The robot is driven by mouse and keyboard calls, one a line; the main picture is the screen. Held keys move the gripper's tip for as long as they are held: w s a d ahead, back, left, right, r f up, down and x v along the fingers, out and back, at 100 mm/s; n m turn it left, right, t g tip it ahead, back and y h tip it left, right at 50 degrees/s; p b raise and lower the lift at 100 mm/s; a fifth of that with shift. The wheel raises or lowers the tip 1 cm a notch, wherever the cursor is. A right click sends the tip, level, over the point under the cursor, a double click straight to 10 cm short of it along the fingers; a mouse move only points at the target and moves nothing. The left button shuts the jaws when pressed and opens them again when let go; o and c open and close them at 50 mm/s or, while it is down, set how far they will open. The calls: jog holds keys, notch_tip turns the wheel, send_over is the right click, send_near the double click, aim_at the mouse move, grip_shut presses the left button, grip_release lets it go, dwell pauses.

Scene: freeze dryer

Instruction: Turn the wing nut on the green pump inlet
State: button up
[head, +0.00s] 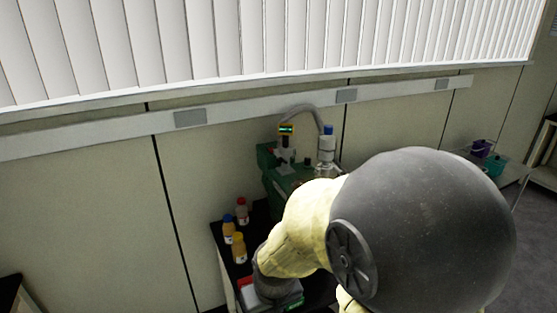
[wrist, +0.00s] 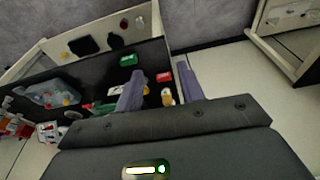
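The green pump (head: 284,181) stands on a black cart by the wall in the head view. A small lit display (head: 287,129) and a grey hose are above it. I cannot make out the wing nut on its inlet in either view; my arm covers part of the cart and pump area. My gripper (wrist: 160,68) shows in the wrist view with its two grey fingers apart and nothing between them. It points down toward a dark surface with small items, well short of touching them.
The cart holds several bottles, among them a yellow one (head: 239,249) and a red-capped one (head: 242,211). A side table (head: 514,172) stands at right.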

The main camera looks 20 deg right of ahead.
jog(key=w+d+f+n+t+h+b, duration=0.25)
jog(key=w+d+n+t+h, duration=0.4)
jog(key=w+d+n, duration=1.25)
jog(key=w+r+n+t+y, duration=0.1)
jog(key=w+r+n+t, duration=0.2)
jog(key=n, duration=0.5)
jog(key=w+d+r+n+t+y+b, duration=0.1)
jog(key=w+r+n+t, duration=0.1)
jog(key=w+n, duration=0.3)
jog(key=w+d+r+n+t+y, duration=0.1)
jog(key=w+r+n+t+y, duration=0.1)
jog(key=n, duration=1)
notch_tip(320, 180, up, 2)
jog(key=shift+w+d+r+n+t, duration=0.15)
jog(key=shift+w+n+t, duration=0.15)
jog(key=shift+w+t, duration=0.6)
